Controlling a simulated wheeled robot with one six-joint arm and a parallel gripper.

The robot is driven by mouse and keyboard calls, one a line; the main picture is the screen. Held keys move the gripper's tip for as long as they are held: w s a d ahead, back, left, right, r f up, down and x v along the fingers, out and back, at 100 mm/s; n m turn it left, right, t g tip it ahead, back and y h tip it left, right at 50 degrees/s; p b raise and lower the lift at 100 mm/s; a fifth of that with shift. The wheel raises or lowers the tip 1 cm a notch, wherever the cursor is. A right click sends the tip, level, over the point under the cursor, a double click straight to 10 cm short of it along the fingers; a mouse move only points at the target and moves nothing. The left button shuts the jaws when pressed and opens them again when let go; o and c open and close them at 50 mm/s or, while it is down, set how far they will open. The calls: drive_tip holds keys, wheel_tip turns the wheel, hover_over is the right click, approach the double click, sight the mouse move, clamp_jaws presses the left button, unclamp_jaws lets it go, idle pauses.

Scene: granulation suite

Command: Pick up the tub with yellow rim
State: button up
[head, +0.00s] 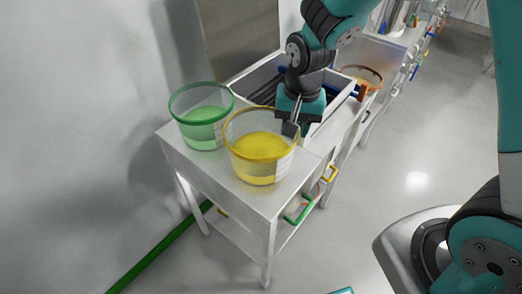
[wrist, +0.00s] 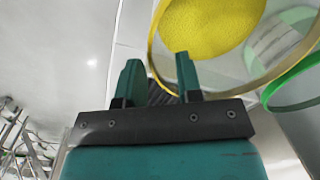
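The tub with yellow rim (head: 262,168) is clear-walled, holds yellow contents and has a pale label on its right side. It stands upright at the near end of a white bench. In the wrist view the tub (wrist: 208,28) fills the upper right. My gripper (head: 291,126) is at the tub's right rim in the head view. In the wrist view my gripper (wrist: 158,62) has its fingers spread, with the rim's left edge showing between them and the right finger overlapping the tub. I cannot tell whether a finger touches it.
A tub with green rim (head: 203,122) stands close to the left; its rim also shows in the wrist view (wrist: 290,106). Behind are an open white drawer or tray (head: 262,80) with dark slats and an orange-rimmed tub (head: 362,76). Bare floor (head: 420,150) lies to the right.

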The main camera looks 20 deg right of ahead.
drive_tip(key=shift+w+d+f+p, duration=0.1)
drive_tip(key=shift+w+f+p, duration=0.05)
drive_tip(key=shift+f, duration=0.9)
drive_tip(key=shift+w+d+f+p, duration=0.1)
drive_tip(key=shift+f+p, duration=0.05)
drive_tip(key=shift+f, duration=0.85)
drive_tip(key=shift+w+f+p, duration=0.15)
drive_tip(key=shift+f, duration=0.9)
clamp_jaws()
drive_tip(key=shift+r, duration=0.1)
